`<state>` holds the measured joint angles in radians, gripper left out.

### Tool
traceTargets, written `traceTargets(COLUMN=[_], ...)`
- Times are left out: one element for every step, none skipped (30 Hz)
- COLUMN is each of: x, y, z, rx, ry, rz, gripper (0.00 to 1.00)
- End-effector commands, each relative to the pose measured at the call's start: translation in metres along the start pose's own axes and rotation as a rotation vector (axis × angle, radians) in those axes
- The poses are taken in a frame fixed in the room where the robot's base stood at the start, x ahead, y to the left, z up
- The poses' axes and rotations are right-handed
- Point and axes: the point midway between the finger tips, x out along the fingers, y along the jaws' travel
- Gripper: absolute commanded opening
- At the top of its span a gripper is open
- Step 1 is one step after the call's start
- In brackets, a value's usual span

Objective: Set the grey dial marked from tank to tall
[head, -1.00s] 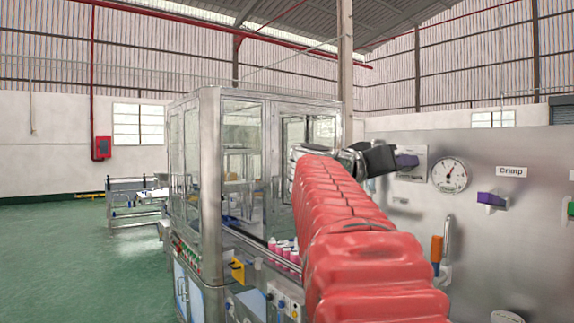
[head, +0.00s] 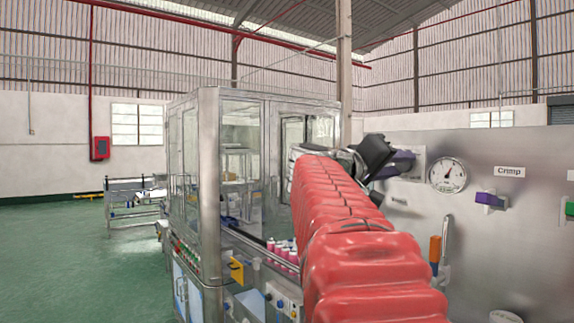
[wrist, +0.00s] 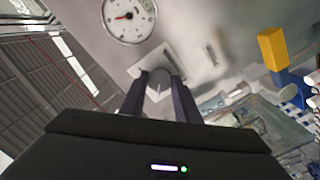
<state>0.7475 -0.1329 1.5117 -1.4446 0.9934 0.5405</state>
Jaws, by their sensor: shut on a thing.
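The grey dial (wrist: 158,87) sits on the metal panel (wrist: 85,25) in the wrist view, with a light pointer line on its face. A white label plate (wrist: 168,62) lies behind it; its words are too small to read. My gripper (wrist: 160,92) is shut on the dial, with one dark purple finger on each side. In the head view my gripper (head: 398,166) is at the panel's left part and hides the dial. The gripper is tilted there. Which mark the dial points to cannot be told.
A round white gauge (head: 447,175) is just right of my gripper. Further right are a purple knob (head: 490,199) under a "Crimp" label (head: 509,171) and a green knob (head: 569,208). An orange-handled lever (head: 436,250) is below. A glass-walled machine (head: 250,165) with pink cans stands left.

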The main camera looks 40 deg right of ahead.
Motion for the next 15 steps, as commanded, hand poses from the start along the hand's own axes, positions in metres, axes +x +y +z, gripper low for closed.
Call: traceTargets(x=[0.0001,0.0001,0.0001,0.0001,0.0001,0.0001,0.0001,0.0001,0.0001,0.0001,0.0000,0.0000,0.0000,0.0000,0.0000], y=[-0.0013,-0.0013,-0.0014,-0.0014,-0.0014,-0.0015,-0.0015,-0.0015,-0.0014,-0.0013,-0.0012,-0.0010,-0.0010,-0.0009,-0.0008], z=[-0.0013,-0.0013,-0.0013,-0.0012,-0.0012,-0.0011,-0.0010,-0.0009,-0.0008,-0.0008,-0.0007,-0.0006,-0.0005,-0.0004,-0.0004], rx=[-0.002,-0.002,-0.002,-0.002,-0.002,-0.002,-0.002,-0.002,-0.001,-0.001,-0.001,-0.001,-0.001,0.000,0.000], ry=[0.004,0.004,0.004,0.004,0.004,0.004,0.003,0.003,0.003,0.002,0.002,0.002,0.002,0.001,0.001], rz=[-0.002,-0.002,-0.002,-0.002,-0.002,-0.002,-0.002,-0.002,-0.002,-0.002,-0.002,-0.002,-0.002,-0.001,-0.001], gripper=[0.07,0.07,0.07,0.07,0.07,0.31,0.33,0.35,0.38,0.40,0.42,0.45,0.47,0.48,0.48])
